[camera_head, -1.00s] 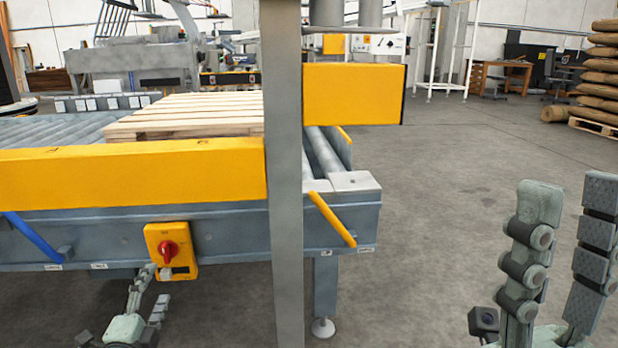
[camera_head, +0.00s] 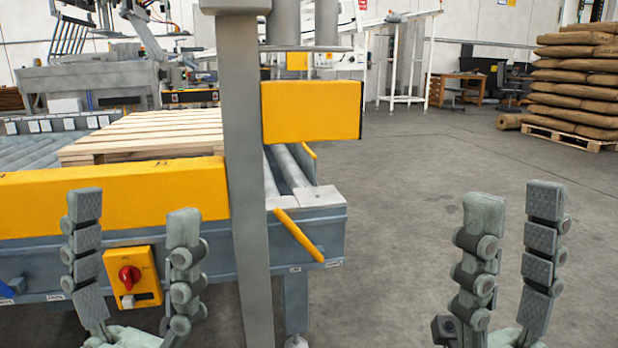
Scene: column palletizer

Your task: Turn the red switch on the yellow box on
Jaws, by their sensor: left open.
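The yellow box (camera_head: 146,262) is fixed to the grey side of the conveyor at the lower left. Its red switch (camera_head: 129,277) is a round rotary knob, and a small pale tag hangs below it. My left gripper (camera_head: 134,207) is open and upright, with one finger on each side of the box in the picture. It looks nearer to me than the box, and I see no contact with the knob. My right gripper (camera_head: 517,200) is open and empty at the lower right, over the floor, far from the box.
A grey post (camera_head: 247,200) stands just right of the box and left gripper. The conveyor's yellow guard (camera_head: 120,197) runs above the box. A wooden pallet (camera_head: 150,133) lies on the rollers. Stacked sacks (camera_head: 575,85) stand at the back right. The floor at right is clear.

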